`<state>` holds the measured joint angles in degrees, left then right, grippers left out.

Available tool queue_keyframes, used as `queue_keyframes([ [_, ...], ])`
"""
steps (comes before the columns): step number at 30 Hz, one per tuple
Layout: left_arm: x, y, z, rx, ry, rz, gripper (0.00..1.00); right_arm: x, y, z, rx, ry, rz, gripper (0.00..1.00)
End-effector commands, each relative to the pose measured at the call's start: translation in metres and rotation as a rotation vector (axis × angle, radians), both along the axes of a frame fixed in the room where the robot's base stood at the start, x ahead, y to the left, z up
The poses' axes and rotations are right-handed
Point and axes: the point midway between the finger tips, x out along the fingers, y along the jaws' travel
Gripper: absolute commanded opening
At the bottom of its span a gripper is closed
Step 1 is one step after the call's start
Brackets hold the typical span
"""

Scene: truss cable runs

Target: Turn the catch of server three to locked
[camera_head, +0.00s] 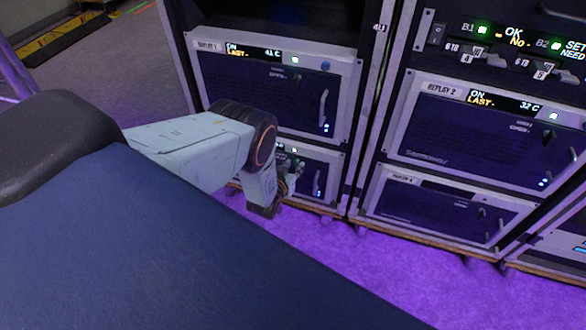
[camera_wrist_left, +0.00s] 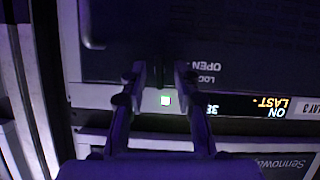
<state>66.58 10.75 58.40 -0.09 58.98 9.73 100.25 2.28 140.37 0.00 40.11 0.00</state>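Server three (camera_head: 328,160) is the low unit in the left rack, partly hidden behind my left arm. Its front shows upside down in the left wrist view (camera_wrist_left: 225,45), with a label ending in 3, a lit display and lettering that reads OPEN and, less clearly, LOCK. My left gripper (camera_head: 297,168) is at this front. In the left wrist view its two fingers (camera_wrist_left: 161,72) are spread apart, pointing at the dark panel beside the lettering. The catch is too dark to make out between them, so its position and any contact cannot be told. My right gripper is not in view.
Replay 1 (camera_head: 270,90) sits above server three. Replay 2 (camera_head: 465,135) and another unit (camera_head: 435,205) fill the rack to the right. A handle (camera_wrist_left: 88,25) stands out from server three's front. Purple-lit floor (camera_head: 330,255) is open before the racks.

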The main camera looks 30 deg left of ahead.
Motion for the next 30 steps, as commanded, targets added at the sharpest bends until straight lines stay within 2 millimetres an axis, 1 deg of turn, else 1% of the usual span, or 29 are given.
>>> queue_keyframes([
  [3, 0.0001, -0.0007, 0.0003, 0.0, 0.0, -0.001, 0.3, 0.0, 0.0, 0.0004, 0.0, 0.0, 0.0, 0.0],
  [12, -0.0003, -0.0005, 0.0002, 0.0, 0.0, 0.0, 0.04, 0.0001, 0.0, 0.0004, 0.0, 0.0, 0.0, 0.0],
  [14, -0.0003, -0.0004, 0.0002, 0.0, 0.0, 0.0, 0.0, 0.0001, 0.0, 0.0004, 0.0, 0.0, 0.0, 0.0],
  [24, -0.0003, -0.0005, 0.0001, 0.004, 0.001, -0.001, 0.0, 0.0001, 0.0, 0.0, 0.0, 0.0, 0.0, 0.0],
  [30, 0.0002, -0.0017, -0.0003, 0.075, 0.017, 0.0, 0.0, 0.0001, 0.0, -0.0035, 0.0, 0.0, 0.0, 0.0],
])
